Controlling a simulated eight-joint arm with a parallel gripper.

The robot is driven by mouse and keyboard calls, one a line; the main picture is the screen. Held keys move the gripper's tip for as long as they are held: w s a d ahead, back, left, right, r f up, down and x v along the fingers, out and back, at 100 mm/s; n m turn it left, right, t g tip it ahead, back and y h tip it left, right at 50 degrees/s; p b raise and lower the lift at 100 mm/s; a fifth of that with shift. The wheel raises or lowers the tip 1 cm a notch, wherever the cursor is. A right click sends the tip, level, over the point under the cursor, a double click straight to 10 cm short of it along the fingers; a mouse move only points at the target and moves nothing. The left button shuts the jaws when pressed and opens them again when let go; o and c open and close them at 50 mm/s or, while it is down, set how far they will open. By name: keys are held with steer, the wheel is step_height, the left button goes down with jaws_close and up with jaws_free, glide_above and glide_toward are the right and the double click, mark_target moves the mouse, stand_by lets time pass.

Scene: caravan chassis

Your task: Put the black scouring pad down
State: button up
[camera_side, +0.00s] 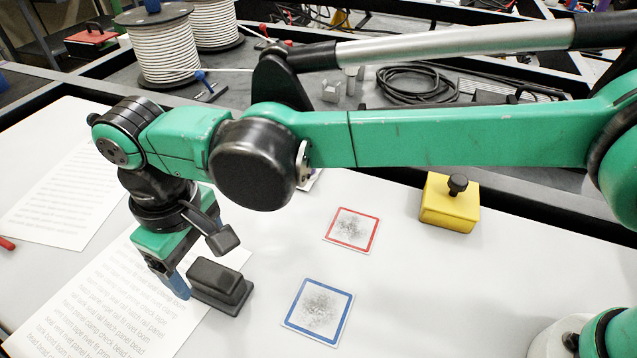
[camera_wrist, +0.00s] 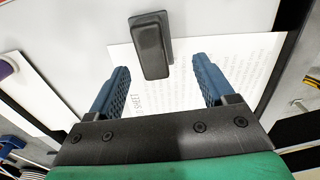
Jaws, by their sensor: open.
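The black scouring pad (camera_side: 220,284) is a dark block with a raised, narrower grip on top. It rests on the white table, partly over the edge of a printed sheet (camera_side: 170,310). In the wrist view the pad (camera_wrist: 151,45) lies ahead of the fingertips, a little left of the middle between them. My gripper (camera_side: 185,283) is low beside the pad, on its left in the side view. In the wrist view my gripper (camera_wrist: 163,75) has its two blue fingers wide apart with nothing between them.
A blue-framed card (camera_side: 318,311) and a red-framed card (camera_side: 352,230) lie to the right. A yellow block with a black knob (camera_side: 450,203) stands beyond them. Another printed sheet (camera_side: 55,195) lies at the left. Cable spools (camera_side: 163,48) stand behind the table.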

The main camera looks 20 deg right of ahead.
mark_target(211, 281)
step_height(211, 281, up, 5)
steer(key=w+d+r+m+t+y, duration=0.1)
steer(key=w+d+r+m, duration=0.15)
steer(key=d, duration=0.65)
steer(key=w+d+r+m+t, duration=0.2)
steer(key=w+d+r, duration=0.15)
steer(key=d, duration=0.55)
steer(key=s+d+f+m+t, duration=0.2)
steer(key=s+d, duration=0.2)
steer(key=d, duration=0.5)
steer(key=s+d+f+m+t+h, duration=0.1)
steer(key=s+d+f+m+t, duration=0.1)
steer(key=d, duration=0.7)
steer(key=shift+s+d+f, duration=0.25)
steer(key=shift+s+f, duration=0.3)
steer(key=shift+s, duration=0.65)
steer(key=shift+m, duration=0.25)
